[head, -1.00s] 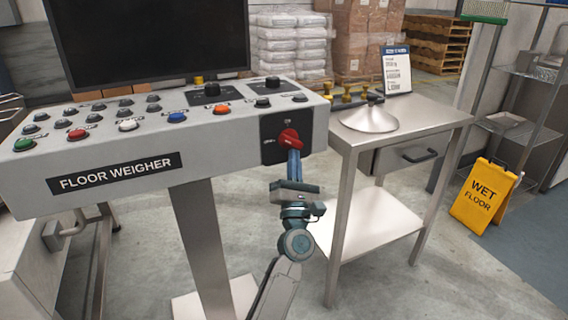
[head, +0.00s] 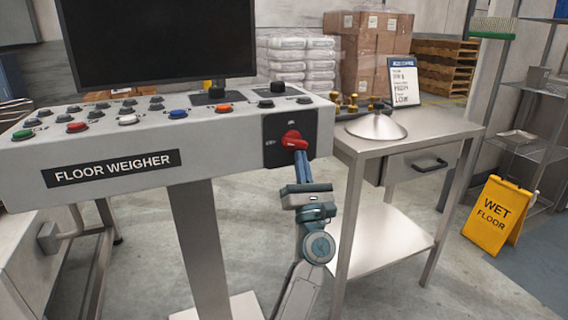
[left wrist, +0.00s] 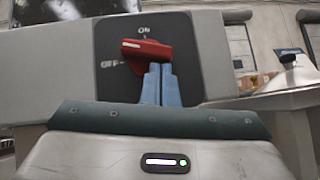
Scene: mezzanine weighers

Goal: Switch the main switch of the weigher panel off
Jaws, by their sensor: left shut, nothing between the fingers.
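The weigher panel (head: 225,150) is a grey console labelled FLOOR WEIGHER. Its main switch (head: 293,140) is a red rotary handle on a black plate at the right end of the front face. In the left wrist view the red handle (left wrist: 147,50) has a white mark at its left end. The mark points up-left, between ON above and OFF at the left. My left gripper (head: 301,156) is shut and empty. Its blue fingertips (left wrist: 158,68) are at the underside of the handle's right part, seemingly touching it. My right gripper is not in view.
Coloured push buttons (head: 127,119) line the panel top below a dark monitor (head: 155,40). A yellow wet floor sign (head: 492,210) stands farther right.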

